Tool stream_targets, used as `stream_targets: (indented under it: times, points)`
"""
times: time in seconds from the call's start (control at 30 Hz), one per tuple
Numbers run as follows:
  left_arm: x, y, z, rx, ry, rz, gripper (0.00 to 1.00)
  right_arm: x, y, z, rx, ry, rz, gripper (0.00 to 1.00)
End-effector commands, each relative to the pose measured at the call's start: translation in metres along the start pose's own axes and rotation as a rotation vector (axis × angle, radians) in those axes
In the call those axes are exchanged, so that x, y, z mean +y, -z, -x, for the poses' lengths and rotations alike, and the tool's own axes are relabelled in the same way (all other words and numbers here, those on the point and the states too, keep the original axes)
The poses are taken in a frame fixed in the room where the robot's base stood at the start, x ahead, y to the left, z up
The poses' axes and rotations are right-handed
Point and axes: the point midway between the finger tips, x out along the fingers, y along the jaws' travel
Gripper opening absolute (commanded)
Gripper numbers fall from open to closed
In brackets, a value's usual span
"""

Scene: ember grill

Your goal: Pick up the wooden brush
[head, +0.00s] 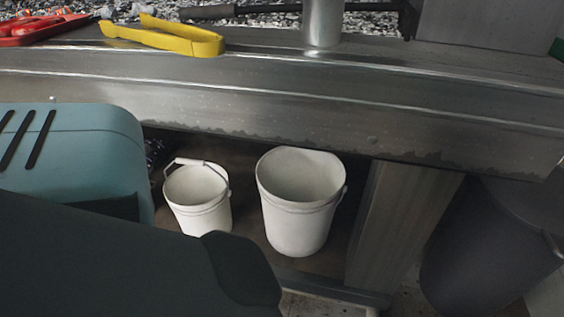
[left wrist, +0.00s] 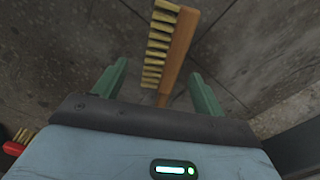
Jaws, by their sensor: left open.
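The wooden brush (left wrist: 178,55) shows in the left wrist view, with an orange-brown wooden back and a row of yellowish bristle tufts on its left side. It lies above a grey tiled floor and runs from the top of the view down between the fingers. My left gripper (left wrist: 158,84) is open, one green finger on each side of the brush's lower end, with gaps on both sides. Whether the fingers are level with the brush in depth I cannot tell. In the head view, the brush and both grippers do not show; my teal arm fills the lower left.
A steel grill counter (head: 290,85) spans the head view, with yellow tongs (head: 175,38) and a red tool (head: 40,30) on top. Two white buckets (head: 197,190) (head: 298,200) stand on the shelf below. A dark bin (head: 490,250) stands at the right.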

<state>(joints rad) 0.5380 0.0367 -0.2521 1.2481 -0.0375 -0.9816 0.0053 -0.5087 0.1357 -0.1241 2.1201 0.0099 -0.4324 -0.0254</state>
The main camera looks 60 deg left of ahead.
Motion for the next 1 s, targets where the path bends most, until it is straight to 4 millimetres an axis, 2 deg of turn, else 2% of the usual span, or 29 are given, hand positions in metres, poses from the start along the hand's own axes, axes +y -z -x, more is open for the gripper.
stream_targets:
  times: [0.4, 0.7, 1.0]
  points:
    - [-0.004, 0.003, -0.047, -0.003, 0.000, 0.000, 0.71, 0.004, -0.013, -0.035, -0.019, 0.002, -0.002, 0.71]
    - [-0.004, 0.004, -0.048, 0.001, 0.000, 0.000, 0.71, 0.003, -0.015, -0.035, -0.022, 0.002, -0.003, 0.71]
    - [-0.004, 0.003, -0.048, 0.000, 0.000, 0.000, 0.32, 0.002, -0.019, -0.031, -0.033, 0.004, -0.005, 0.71]
